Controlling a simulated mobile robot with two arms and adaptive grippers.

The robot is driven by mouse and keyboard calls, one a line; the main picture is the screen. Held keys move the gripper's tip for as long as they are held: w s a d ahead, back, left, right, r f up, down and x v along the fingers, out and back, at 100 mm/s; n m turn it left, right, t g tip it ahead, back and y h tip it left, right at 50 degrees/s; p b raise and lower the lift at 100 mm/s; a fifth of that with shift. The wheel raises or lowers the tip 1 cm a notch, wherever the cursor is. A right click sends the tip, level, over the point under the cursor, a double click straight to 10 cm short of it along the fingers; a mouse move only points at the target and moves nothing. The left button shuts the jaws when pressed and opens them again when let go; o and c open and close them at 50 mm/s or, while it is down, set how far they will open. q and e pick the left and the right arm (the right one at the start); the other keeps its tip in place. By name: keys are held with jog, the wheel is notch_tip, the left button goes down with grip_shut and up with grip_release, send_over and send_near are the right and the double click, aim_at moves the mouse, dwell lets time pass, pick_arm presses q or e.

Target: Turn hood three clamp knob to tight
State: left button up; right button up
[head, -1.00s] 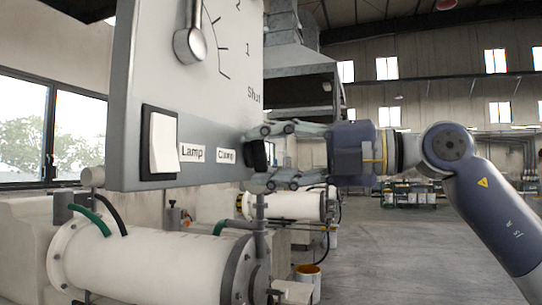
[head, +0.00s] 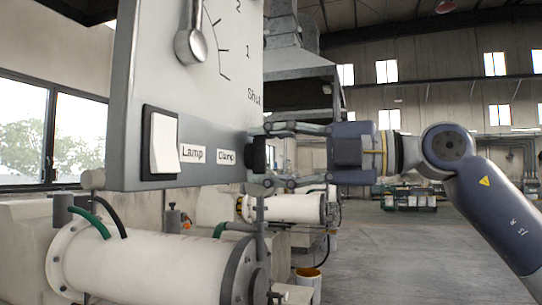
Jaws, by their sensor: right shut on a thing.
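The clamp knob (head: 258,155) is a small black knob on the right side edge of a white and grey control panel (head: 230,90), just right of the label "Clamp" (head: 226,157). My right gripper (head: 268,155) comes in from the right and is shut on the knob, one finger above and one below. The fingers partly cover the knob, and I cannot read its turn position. My left gripper is not in view.
The panel also carries a white lamp switch (head: 163,143) and a silver lever (head: 190,46) over a marked scale. White cylindrical mills (head: 150,265) stand below. The floor to the right is open.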

jog(key=shift+d+r, duration=0.1)
jog(key=o, duration=1)
jog(key=shift+w, duration=0.1)
jog(key=shift+o, duration=0.2)
jog(key=v, duration=1.2)
